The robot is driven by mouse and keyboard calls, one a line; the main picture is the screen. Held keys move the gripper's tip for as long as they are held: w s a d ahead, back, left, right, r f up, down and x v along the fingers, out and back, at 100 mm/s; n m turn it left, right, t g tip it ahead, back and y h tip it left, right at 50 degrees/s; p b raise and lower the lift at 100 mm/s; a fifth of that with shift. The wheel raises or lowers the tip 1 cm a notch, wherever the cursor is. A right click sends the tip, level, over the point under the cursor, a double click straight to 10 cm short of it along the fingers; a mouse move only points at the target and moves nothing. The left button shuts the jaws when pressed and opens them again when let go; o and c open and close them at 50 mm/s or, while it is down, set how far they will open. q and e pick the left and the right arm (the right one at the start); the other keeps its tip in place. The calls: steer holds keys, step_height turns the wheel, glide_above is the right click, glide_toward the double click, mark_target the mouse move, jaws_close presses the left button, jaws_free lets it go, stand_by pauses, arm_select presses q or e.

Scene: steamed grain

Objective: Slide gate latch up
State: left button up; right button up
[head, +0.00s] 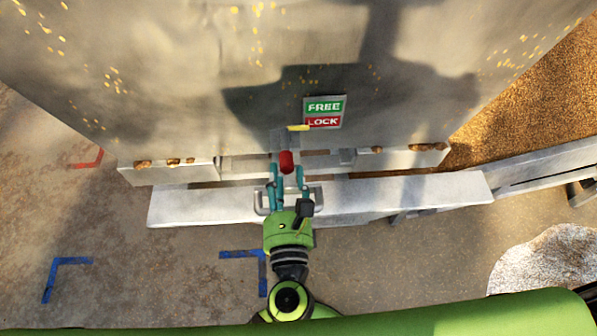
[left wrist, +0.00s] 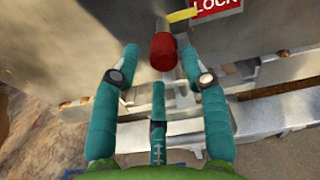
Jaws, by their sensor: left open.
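The gate latch has a red knob (head: 286,161) on a grey metal mount with a yellow pointer (head: 298,128). The pointer lies at the left edge of the red LOCK half of a FREE/LOCK sign (head: 324,112), with green FREE above. My left gripper (head: 287,178) is open just below the knob in the head view. In the left wrist view the red knob (left wrist: 163,52) shows beyond and between the spread teal fingers (left wrist: 160,65). I cannot tell whether any finger touches it. My right gripper is not in view.
A large grey metal container wall (head: 180,60) stands behind the latch. A pale horizontal beam (head: 400,195) runs below it, with a metal handle near my gripper. Grain (head: 545,95) lies at right, and a pale grainy heap (head: 550,265) is lower right. Blue floor marks (head: 70,262) are at left.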

mark_target(285, 152)
arm_select(q)
steer(key=shift+w+d+r, duration=0.15)
steer(key=shift+w+d, duration=0.2)
steer(key=shift+w, duration=0.05)
steer(key=shift+w+d, duration=0.2)
steer(key=shift+w, duration=0.1)
steer(key=shift+w+r+p, duration=0.1)
steer(key=shift+w+p, duration=0.2)
steer(key=shift+w, duration=0.05)
steer(key=w, duration=0.1)
steer(key=w+p, duration=0.1)
steer(key=w, duration=0.1)
steer(key=w+p, duration=0.1)
steer(key=w, duration=0.1)
steer(key=shift+a, duration=0.25)
steer(key=shift+w+p, duration=0.3)
steer(key=shift+w, duration=0.15)
steer(key=shift+s, duration=0.1)
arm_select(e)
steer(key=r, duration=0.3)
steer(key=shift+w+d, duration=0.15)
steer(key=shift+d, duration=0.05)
arm_select(q)
steer(key=shift+a, duration=0.1)
jaws_close()
